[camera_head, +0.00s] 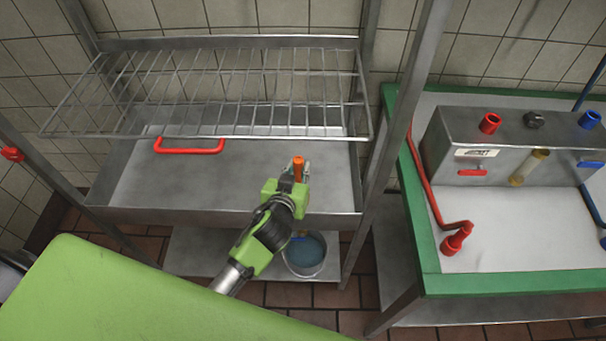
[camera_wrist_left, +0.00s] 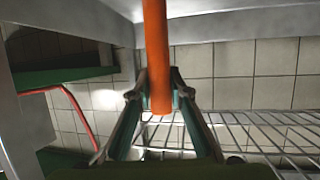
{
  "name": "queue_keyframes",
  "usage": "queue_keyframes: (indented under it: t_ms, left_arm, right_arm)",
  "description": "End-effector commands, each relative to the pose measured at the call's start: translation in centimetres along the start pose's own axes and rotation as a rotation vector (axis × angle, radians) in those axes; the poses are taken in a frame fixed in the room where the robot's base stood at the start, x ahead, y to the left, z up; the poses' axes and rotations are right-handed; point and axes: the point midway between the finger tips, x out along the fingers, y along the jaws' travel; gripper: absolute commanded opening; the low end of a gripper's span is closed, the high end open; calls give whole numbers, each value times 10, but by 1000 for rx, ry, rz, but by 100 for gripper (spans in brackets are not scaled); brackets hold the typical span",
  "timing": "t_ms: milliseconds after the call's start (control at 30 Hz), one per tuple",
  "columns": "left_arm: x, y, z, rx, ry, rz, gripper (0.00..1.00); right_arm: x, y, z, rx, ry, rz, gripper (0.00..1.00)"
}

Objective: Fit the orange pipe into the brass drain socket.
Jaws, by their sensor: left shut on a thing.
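My left gripper (camera_head: 293,181) is shut on the orange pipe (camera_head: 298,165). In the head view it is over the front right part of the metal basin (camera_head: 240,200), and a short piece of pipe shows at its tip. In the left wrist view the pipe (camera_wrist_left: 156,50) runs from the top edge down between the two fingers (camera_wrist_left: 159,92). Its rounded end shows between the fingers; its other end is out of frame. I cannot make out a brass drain socket in either view. My right gripper is not in view.
A wire rack (camera_head: 220,95) hangs over the basin, which has a red handle (camera_head: 190,150). A bucket (camera_head: 304,255) with bluish contents stands below. At right, a green-edged table (camera_head: 427,240) bears a metal box (camera_head: 500,140) and red and blue pipes. A green surface (camera_head: 130,300) fills the lower left.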

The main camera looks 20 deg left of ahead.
Motion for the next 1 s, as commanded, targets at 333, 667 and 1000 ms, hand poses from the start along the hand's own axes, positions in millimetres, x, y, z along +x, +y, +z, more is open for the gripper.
queue_keyframes:
  t_ms: [333,667,1000]
  left_arm:
    - [34,8,18,1,2,1,0]
    - [44,8,46,1,2,1,0]
    - [45,8,48,0,1,1,28]
  right_arm:
    - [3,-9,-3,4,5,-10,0]
    - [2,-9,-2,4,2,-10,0]
    - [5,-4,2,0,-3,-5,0]
